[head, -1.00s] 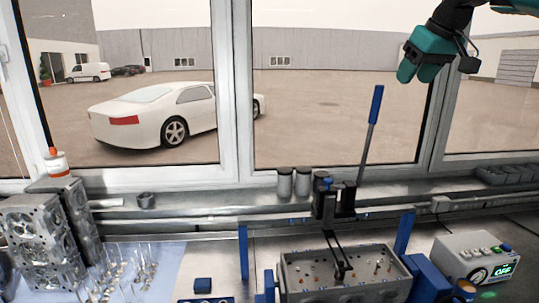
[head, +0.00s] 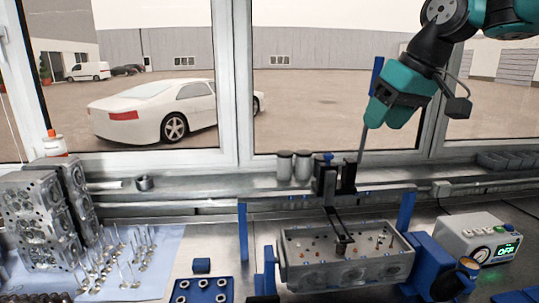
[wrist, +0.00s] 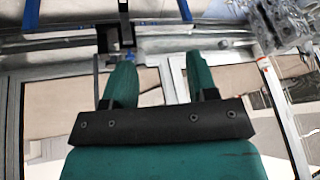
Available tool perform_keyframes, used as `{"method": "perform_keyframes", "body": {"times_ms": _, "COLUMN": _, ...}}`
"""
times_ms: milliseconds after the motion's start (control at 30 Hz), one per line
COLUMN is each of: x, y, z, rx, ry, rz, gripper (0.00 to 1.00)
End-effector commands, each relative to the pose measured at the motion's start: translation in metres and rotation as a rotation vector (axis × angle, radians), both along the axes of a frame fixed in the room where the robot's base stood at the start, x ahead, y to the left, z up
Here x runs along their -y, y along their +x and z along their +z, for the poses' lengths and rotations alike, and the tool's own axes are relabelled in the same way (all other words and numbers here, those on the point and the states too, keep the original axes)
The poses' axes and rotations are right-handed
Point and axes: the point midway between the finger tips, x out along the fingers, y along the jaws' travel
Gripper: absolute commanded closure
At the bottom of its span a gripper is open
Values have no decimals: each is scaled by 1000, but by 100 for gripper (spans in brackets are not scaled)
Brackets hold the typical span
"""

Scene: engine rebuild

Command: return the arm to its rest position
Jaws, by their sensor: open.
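My gripper (head: 378,122) is teal and hangs in the air at the upper right of the head view, in front of the window and above the back of the bench. In the wrist view its two teal fingers (wrist: 161,72) stand apart with nothing between them. The gripper is open and empty. My arm comes in from the top right corner. In the head view the gripper partly covers the blue-handled lever (head: 376,72) of the bench press.
A metal cylinder head (head: 345,273) lies in a blue fixture under the black press (head: 327,180). A control box (head: 478,240) reading OFF stands at right. Cylinder heads (head: 40,225) and upright valves (head: 125,265) are at left. A blue holed tray (head: 203,290) lies at front.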

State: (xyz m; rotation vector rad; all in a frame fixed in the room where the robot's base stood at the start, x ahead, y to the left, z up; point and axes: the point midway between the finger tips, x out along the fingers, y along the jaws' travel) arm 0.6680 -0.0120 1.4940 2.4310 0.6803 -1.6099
Motion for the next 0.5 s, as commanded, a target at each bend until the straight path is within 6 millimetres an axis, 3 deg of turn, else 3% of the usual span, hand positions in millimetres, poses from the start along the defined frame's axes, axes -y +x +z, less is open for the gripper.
{"method": "perform_keyframes", "body": {"times_ms": 33, "x": -14, "y": -25, "z": -38, "rx": -28, "ry": 10, "rz": 29, "gripper": 47}}
{"method": "perform_keyframes", "body": {"times_ms": 200, "x": -48, "y": -115, "z": -136, "rx": -123, "ry": 33, "rz": 116, "gripper": 47}}
{"method": "perform_keyframes", "body": {"times_ms": 300, "x": -57, "y": -168, "z": -189, "rx": -174, "ry": 39, "rz": 157, "gripper": 47}}
{"method": "perform_keyframes", "body": {"times_ms": 400, "x": -60, "y": -212, "z": -230, "rx": -215, "ry": 38, "rz": 191, "gripper": 47}}
{"method": "perform_keyframes", "body": {"times_ms": 500, "x": -60, "y": -244, "z": -258, "rx": -244, "ry": 36, "rz": 212, "gripper": 47}}
